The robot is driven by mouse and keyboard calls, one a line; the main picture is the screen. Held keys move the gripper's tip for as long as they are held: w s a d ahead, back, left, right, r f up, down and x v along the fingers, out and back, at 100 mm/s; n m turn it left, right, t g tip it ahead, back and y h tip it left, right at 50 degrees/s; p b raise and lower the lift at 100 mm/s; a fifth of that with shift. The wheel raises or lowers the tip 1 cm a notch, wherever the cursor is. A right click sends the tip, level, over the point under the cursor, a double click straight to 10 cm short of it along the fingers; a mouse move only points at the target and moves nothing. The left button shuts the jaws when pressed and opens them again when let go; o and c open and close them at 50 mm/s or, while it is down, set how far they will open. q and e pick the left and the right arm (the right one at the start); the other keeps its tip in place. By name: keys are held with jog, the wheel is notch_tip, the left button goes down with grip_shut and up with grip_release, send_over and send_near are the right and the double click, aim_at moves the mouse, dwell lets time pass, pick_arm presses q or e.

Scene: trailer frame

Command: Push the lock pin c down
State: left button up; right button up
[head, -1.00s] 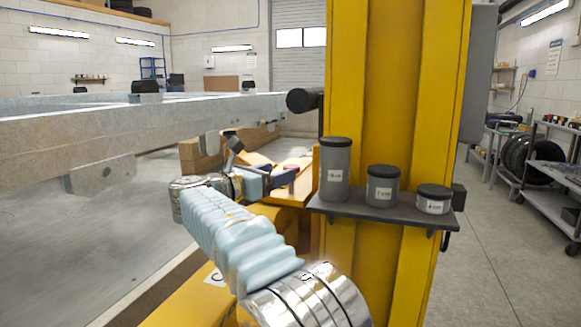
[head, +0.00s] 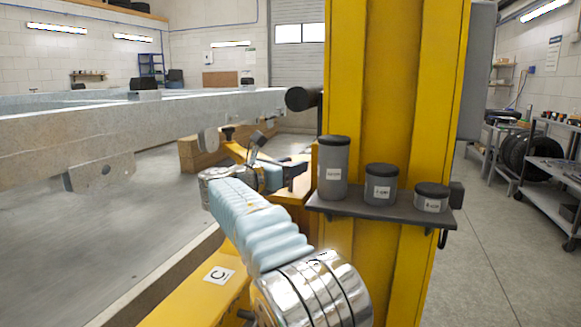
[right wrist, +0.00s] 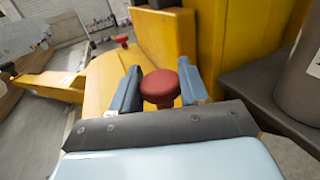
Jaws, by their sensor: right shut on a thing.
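The lock pin has a round red knob (right wrist: 160,88), which stands between the two blue-grey fingers of my right gripper (right wrist: 160,86) in the right wrist view. The fingers are shut on it from both sides. In the head view my right gripper (head: 288,177) is beside the yellow post, and the knob is hidden there. A white label with the letter C (head: 219,275) is on the yellow beam below my right arm. The lower part of the pin is hidden. My left gripper is not in view.
A second red knob (right wrist: 121,39) stands farther off on the yellow structure. A yellow post (head: 390,80) carries a dark shelf (head: 385,212) with three grey canisters, close to the right of my gripper. The grey trailer frame (head: 150,115) extends on the left.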

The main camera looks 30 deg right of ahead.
grip_shut()
jog(key=shift+f+b, duration=0.85)
jog(key=shift+f, duration=1)
jog(key=o, duration=0.9)
grip_release()
jog(key=shift+r, duration=0.1)
jog(key=v, duration=1.4)
jog(key=shift+b, duration=0.4)
